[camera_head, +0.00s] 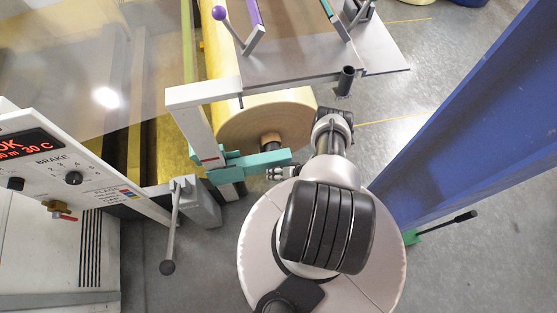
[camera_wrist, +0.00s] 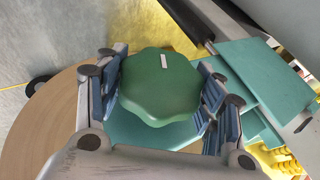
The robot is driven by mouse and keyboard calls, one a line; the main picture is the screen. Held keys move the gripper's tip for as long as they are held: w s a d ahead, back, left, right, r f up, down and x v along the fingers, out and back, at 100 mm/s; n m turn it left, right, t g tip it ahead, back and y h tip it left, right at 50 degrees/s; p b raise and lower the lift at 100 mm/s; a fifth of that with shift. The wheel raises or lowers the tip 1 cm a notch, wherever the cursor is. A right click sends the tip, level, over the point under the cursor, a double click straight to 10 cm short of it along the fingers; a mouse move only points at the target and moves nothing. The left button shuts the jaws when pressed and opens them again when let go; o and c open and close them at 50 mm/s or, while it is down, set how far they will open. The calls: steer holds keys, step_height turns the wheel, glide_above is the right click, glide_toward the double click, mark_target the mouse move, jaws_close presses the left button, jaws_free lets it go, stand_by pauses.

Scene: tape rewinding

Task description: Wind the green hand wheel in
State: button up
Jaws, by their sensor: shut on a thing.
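The green hand wheel (camera_wrist: 160,88) is a lobed knob with a small white mark near its top edge, seen in the wrist view. My gripper (camera_wrist: 161,78) has its blue-padded fingers on both sides of the wheel and is shut on it. In the head view my gripper (camera_head: 279,172) is at the right end of the teal bracket (camera_head: 250,164). The wheel cannot be made out there. The teal bracket also shows behind the wheel in the wrist view (camera_wrist: 265,75).
The large tan roll (camera_head: 262,117) is just behind the bracket. A crank lever with a dark knob (camera_head: 167,267) and a control panel (camera_head: 70,165) stand at left. A blue beam (camera_head: 465,125) rises at right. A grey plate (camera_head: 315,50) is above.

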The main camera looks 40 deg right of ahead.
steer(key=shift+w+r, duration=0.1)
steer(key=shift+r, duration=0.05)
steer(key=o, duration=1)
steer(key=shift+o, duration=0.2)
steer(key=v, duration=1.2)
